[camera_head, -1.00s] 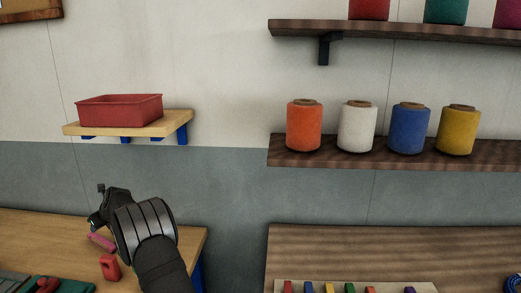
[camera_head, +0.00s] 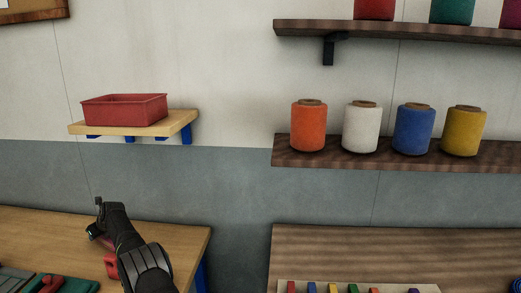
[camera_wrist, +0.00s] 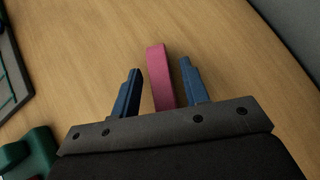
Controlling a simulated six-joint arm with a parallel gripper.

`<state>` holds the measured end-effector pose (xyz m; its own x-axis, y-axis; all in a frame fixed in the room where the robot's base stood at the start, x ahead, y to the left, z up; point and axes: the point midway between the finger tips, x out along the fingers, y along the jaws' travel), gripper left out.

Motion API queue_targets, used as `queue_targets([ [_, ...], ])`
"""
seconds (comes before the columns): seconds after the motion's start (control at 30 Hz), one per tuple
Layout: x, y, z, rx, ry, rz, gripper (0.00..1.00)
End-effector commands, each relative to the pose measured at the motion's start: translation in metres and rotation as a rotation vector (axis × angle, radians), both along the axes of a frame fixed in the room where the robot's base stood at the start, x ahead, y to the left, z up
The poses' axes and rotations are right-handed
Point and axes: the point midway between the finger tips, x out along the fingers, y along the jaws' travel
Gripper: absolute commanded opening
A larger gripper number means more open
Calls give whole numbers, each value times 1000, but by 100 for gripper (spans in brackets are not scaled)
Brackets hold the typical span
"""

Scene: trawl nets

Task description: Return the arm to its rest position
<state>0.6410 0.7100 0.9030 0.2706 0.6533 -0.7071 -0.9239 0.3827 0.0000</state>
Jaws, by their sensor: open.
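My arm reaches over the left wooden table in the head view, with my gripper (camera_head: 95,229) low near the tabletop. In the wrist view my gripper (camera_wrist: 158,85) has its two blue fingers spread apart. A pink bar (camera_wrist: 160,78) lies on the wood and shows in the gap between the fingers, apart from both. In the head view that bar is mostly hidden by my gripper.
A red handled object (camera_head: 111,266) is beside my arm. A green item (camera_head: 70,286) lies at the table's front left; a green object (camera_wrist: 28,158) also shows in the wrist view. A shelf (camera_head: 183,121) holds a red bin (camera_head: 124,110). Thread spools (camera_head: 309,127) stand on the right shelf.

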Motion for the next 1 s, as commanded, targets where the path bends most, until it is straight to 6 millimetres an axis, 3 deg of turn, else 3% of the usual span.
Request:
queue_targets([
  [0.13, 2, 6, -14, -2, 0, 1, 41],
  [0.2, 3, 6, 11, 4, -5, 0, 41],
  [0.33, 2, 6, 36, 2, -3, 1, 41],
  [0.67, 13, -29, 56, -1, 0, -2, 41],
  [1.0, 28, -79, 87, 0, 0, -3, 41],
])
